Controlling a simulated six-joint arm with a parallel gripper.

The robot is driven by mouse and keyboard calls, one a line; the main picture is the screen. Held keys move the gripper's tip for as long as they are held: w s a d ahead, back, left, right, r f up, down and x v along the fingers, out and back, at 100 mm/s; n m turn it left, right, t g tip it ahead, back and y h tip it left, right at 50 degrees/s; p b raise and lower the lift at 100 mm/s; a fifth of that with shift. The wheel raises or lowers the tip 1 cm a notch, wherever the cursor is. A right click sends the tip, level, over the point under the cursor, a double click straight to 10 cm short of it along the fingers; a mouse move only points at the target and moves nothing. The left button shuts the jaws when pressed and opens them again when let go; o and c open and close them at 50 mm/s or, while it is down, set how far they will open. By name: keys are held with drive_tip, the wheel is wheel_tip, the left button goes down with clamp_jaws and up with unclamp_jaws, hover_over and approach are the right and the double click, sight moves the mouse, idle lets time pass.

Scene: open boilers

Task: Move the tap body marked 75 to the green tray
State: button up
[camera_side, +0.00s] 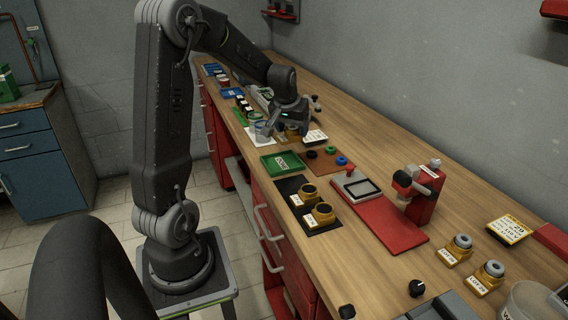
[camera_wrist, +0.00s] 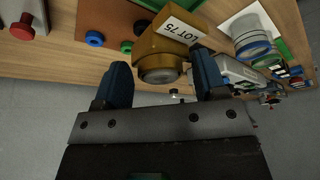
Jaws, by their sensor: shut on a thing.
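The brass tap body (camera_wrist: 160,48) with a "LOT 75" label is between my gripper's two blue fingers (camera_wrist: 163,78) in the wrist view, and they are shut on it. In the side view my gripper (camera_side: 284,128) is over the bench, behind the green tray, with part of the tap body (camera_side: 292,137) showing beneath it. I cannot tell how high it is held. The green tray (camera_side: 265,169) lies near the bench's front edge, with a label in it and no tap body in it.
A clear jar (camera_side: 259,132) on white paper stands just left of my gripper. A brown mat with coloured rings (camera_side: 341,161) lies right of the tray. Two brass bodies (camera_side: 307,195) stand on a black mat (camera_side: 293,183) nearer the camera. A red fixture (camera_side: 424,192) stands farther right.

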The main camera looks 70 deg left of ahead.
sight(284, 135)
drive_tip(key=shift+s+a+f, duration=0.3)
drive_tip(key=shift+s+a, duration=0.05)
drive_tip(key=shift+a, duration=0.15)
drive_tip(key=shift+s+a+f, duration=0.3)
drive_tip(key=shift+s+a, duration=0.05)
drive_tip(key=shift+a, duration=0.15)
wheel_tip(284, 135, down, 3)
drive_tip(key=shift+r, duration=0.2)
drive_tip(key=shift+f, duration=2.45)
drive_tip(key=shift+f, duration=0.15)
drive_tip(key=o, duration=1.2)
drive_tip(key=shift+c, duration=0.2)
